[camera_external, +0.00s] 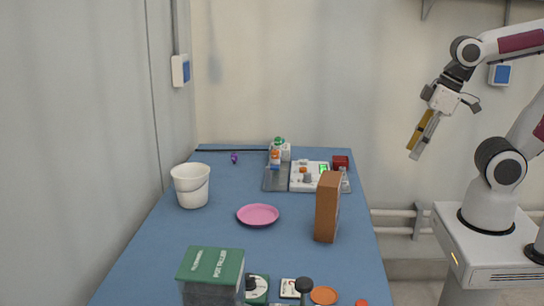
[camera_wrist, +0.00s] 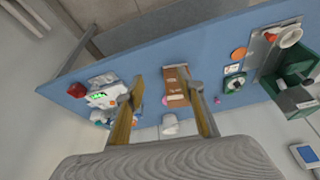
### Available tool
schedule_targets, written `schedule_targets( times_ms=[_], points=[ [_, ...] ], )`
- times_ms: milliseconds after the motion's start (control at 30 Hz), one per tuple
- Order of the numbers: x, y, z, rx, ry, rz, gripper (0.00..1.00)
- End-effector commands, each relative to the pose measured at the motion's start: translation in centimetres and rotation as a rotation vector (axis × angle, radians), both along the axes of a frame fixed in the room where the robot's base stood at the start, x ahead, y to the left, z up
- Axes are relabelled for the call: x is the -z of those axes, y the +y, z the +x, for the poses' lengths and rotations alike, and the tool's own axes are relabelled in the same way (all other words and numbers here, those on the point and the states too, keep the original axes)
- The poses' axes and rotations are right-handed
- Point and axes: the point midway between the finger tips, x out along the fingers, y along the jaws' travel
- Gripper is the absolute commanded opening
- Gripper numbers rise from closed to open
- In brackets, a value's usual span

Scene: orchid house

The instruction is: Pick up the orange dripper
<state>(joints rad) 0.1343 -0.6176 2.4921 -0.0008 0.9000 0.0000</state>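In the wrist view a cone-shaped, pale orange and white piece (camera_wrist: 288,36) lies on a grey tray at the upper right; it looks like the orange dripper, though its small size leaves this unsure. I cannot make it out in the external view. A flat orange disc (camera_external: 323,295) lies near the front of the table, and it also shows in the wrist view (camera_wrist: 238,53). My gripper (camera_external: 415,148) is raised in the air right of the table, far from these things. Its two yellowish fingers (camera_wrist: 164,82) are spread apart, with nothing held between them.
A brown box (camera_external: 327,208) stands upright near the table's right edge. A pink plate (camera_external: 258,214), white bucket (camera_external: 191,187) and green box (camera_external: 211,267) stand on the blue table (camera_external: 170,243). A grey tray (camera_external: 275,181) holds bottles and a white device at the back.

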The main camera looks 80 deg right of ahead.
Motion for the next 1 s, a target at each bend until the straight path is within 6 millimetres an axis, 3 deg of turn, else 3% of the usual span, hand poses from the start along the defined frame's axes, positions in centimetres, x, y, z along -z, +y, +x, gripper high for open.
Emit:
schedule_targets(
  times_ms=[467,1000],
  points=[
    [3.7,-7.9,2.8,0.149,0.149,-0.066,0.38],
    [7.8,-19.8,8.2,0.23,0.133,-0.204,0.38]
  ],
)
